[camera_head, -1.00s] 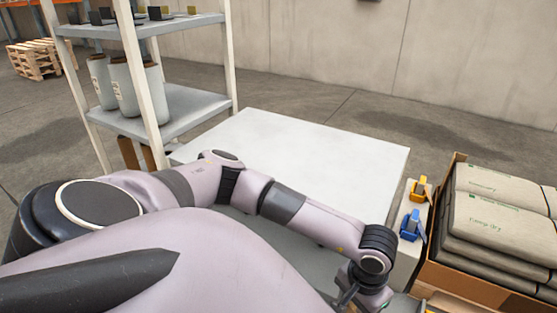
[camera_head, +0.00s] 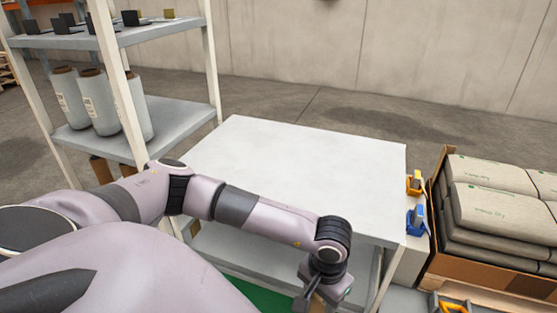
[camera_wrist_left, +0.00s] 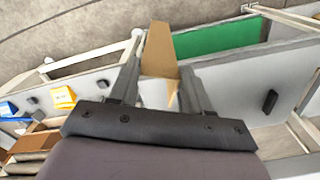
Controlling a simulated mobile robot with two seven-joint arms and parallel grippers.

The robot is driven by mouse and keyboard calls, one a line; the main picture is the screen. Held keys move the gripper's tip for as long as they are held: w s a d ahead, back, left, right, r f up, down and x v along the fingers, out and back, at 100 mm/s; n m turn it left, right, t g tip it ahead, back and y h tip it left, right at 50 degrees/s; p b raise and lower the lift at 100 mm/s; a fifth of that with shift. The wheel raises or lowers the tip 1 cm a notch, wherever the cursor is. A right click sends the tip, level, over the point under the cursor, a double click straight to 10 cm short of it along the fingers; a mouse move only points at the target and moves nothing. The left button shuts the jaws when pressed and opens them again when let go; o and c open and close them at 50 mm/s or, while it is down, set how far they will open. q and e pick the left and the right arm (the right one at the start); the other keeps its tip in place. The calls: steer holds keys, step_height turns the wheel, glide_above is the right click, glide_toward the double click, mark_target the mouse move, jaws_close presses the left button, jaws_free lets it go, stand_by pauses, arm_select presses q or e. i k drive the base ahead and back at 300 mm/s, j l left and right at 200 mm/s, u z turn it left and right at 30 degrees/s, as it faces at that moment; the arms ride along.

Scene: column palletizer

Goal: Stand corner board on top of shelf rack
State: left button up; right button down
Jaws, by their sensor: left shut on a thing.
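The corner board (camera_wrist_left: 160,50) is a brown strip in the left wrist view. My left gripper (camera_wrist_left: 160,85) is shut on it, and the board points away from the palm between the two fingers. The shelf rack (camera_head: 165,32) stands at the left, with pale posts and grey shelves. Its upper visible shelf carries small dark blocks and a yellowish one. My right gripper is not in view.
A bare white table (camera_head: 300,165) stands in the middle. Wrapped rolls (camera_head: 98,100) stand on the rack's middle shelf. Yellow (camera_head: 415,184) and blue (camera_head: 416,220) tools sit right of the table. A carton of sacks (camera_head: 495,270) is at the right.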

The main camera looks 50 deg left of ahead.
mark_target(323, 187)
steer(key=k+j, duration=0.1)
steer(key=j, duration=0.2)
steer(key=k+j, duration=0.15)
steer(key=j, duration=0.15)
steer(key=k+j, duration=0.1)
steer(key=j, duration=0.2)
steer(key=k+j, duration=0.1)
steer(key=j, duration=0.25)
steer(key=l+u, duration=0.05)
